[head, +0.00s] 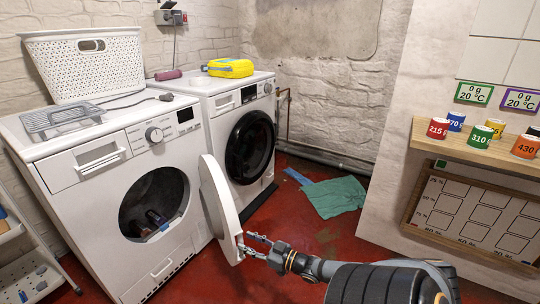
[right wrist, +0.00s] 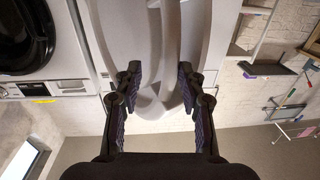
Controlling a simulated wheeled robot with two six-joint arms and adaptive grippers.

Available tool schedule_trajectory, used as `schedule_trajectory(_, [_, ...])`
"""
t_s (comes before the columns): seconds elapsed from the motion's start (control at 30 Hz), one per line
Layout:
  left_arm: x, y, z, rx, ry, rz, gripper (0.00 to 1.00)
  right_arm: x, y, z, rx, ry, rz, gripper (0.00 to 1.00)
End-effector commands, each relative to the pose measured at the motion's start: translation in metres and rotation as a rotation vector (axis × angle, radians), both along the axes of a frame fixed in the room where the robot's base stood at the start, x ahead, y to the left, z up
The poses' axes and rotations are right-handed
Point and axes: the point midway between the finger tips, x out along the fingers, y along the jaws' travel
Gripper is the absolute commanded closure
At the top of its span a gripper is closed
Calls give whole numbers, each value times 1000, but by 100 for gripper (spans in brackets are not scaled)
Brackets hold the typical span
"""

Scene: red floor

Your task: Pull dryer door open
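The dryer (head: 95,215) is the white front-loading machine at the left in the head view. Its round white door (head: 219,196) stands swung out to the right, and dark items show inside the drum (head: 155,200). My right gripper (head: 245,240) is at the lower right edge of this door. My left gripper is not in view.
A second white machine (head: 222,97) with a shut black door stands behind. A white basket (head: 85,68) and grey rack (head: 62,117) sit on the dryer. A green cloth (head: 334,196) lies on the red floor. A wooden shelf (head: 480,150) with cups is at right.

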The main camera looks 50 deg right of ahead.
Motion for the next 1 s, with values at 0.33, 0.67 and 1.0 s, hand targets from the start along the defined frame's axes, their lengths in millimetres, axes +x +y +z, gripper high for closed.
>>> schedule_trajectory(0.33, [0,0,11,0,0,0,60,-19,-22,1,-1,2,-1,60])
schedule_trajectory(0.67, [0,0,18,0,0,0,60,-37,-42,1,-1,1,0,60])
schedule_trajectory(1.0, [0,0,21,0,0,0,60,-48,-55,0,0,0,0,60])
